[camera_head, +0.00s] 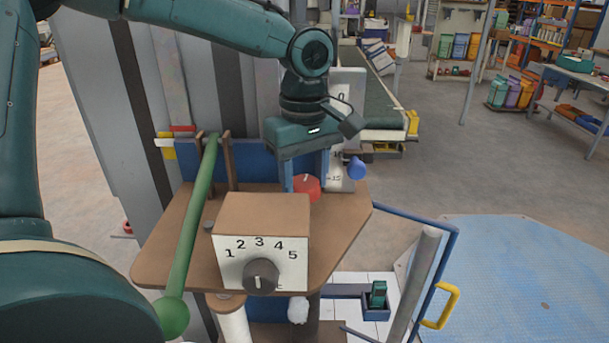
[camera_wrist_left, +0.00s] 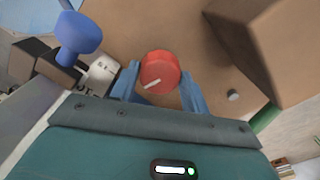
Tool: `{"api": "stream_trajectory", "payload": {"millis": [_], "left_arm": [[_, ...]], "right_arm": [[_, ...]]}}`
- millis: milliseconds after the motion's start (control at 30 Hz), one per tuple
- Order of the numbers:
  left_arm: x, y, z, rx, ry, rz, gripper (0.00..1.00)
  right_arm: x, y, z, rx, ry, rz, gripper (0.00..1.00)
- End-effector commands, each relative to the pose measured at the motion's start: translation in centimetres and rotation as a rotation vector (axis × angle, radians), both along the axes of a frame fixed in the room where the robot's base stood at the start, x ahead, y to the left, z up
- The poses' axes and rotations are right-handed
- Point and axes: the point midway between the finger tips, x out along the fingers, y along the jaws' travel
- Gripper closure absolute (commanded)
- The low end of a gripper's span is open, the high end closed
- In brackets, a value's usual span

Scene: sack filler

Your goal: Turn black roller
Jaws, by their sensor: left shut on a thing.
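My left gripper (camera_head: 305,178) reaches down at the back of a brown panel. It is shut on a red round knob (camera_head: 309,188) with a white pointer line. In the left wrist view its blue fingers (camera_wrist_left: 160,82) stand on both sides of the red knob (camera_wrist_left: 159,70). A dark round knob (camera_head: 261,277) sits on the front of a box with a white face numbered 1 to 5, its pale mark pointing down. It is clear of my gripper. No part is plainly a black roller; I cannot tell whether this dark knob is it. My right gripper is not in view.
The numbered box (camera_head: 262,212) stands in front of my left gripper. A long green lever (camera_head: 193,220) is on the left of the brown panel (camera_head: 340,222). A blue knob (camera_head: 356,167) is close on the right. A yellow handle (camera_head: 440,306) sits lower right.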

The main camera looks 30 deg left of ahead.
Motion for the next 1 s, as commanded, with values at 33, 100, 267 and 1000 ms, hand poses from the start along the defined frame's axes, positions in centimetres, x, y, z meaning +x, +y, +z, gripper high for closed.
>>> {"api": "stream_trajectory", "payload": {"millis": [33,100,267,1000], "left_arm": [[0.08,0.03,0.11,0.0,-0.004,0.003,0.77],[0.08,0.03,0.11,0.0,-0.004,0.004,0.77],[0.08,0.02,0.11,0.0,-0.004,0.004,0.77],[0.1,-0.02,0.89,-0.001,-0.004,0.002,0.33]], "right_arm": [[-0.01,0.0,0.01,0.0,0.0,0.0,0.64],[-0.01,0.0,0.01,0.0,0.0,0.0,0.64],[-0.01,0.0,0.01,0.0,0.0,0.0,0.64],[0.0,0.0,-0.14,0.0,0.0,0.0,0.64]]}}
